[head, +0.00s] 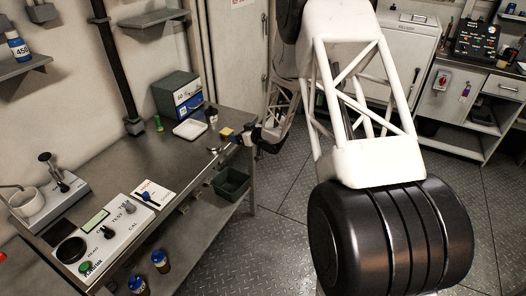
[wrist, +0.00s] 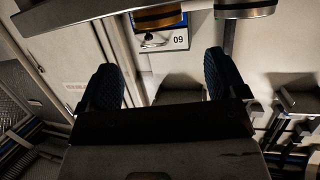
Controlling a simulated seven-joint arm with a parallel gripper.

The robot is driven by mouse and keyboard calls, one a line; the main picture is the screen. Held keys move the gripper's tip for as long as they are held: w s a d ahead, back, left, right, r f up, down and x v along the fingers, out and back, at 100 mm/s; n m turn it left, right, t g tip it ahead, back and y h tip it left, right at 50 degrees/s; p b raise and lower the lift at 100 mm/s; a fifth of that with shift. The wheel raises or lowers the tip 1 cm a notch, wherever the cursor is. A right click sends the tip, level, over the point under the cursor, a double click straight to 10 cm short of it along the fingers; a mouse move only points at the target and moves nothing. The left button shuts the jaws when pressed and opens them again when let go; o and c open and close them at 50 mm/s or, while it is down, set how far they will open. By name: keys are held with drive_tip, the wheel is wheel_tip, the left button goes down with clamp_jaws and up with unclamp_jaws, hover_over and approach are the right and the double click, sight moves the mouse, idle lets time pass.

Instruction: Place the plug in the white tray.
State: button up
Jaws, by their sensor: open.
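The white tray (head: 190,129) lies flat on the far right part of the grey workbench in the head view, and no object shows in it. My gripper (head: 238,136) is at the bench's right edge, to the right of the tray and apart from it. In the wrist view my gripper (wrist: 163,82) has its two dark ribbed fingers spread, with nothing between them. I cannot tell for sure which small item is the plug. A small green piece (head: 158,123) stands left of the tray, and a small yellowish piece (head: 227,132) is beside my gripper.
A green and blue box (head: 178,95) stands behind the tray. A dark item (head: 212,115) is right of it. A dark green bin (head: 232,183) hangs below the bench edge. A control panel (head: 115,225) fills the near bench. A brass-coloured cylinder (wrist: 157,18) shows in the wrist view.

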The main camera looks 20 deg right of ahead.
drive_tip(key=s+d+r+m+g+h, duration=0.15)
drive_tip(key=s+r+h, duration=0.25)
drive_tip(key=s+r, duration=0.65)
drive_tip(key=s+d+r+m+g+h, duration=0.1)
drive_tip(key=s+d+r+m+h, duration=0.3)
drive_tip(key=s+r, duration=0.65)
drive_tip(key=s+a+r+g, duration=0.2)
drive_tip(key=s, duration=1)
drive_tip(key=s+a+r+m+g, duration=0.1)
drive_tip(key=s+a+r+g, duration=0.1)
drive_tip(key=s, duration=1)
drive_tip(key=s+a+r+g, duration=0.3)
drive_tip(key=s, duration=0.9)
drive_tip(key=shift+s+a+r, duration=0.15)
drive_tip(key=shift+s+a, duration=0.05)
drive_tip(key=shift+a, duration=0.05)
drive_tip(key=shift+o, duration=0.3)
drive_tip(key=shift+w, duration=0.1)
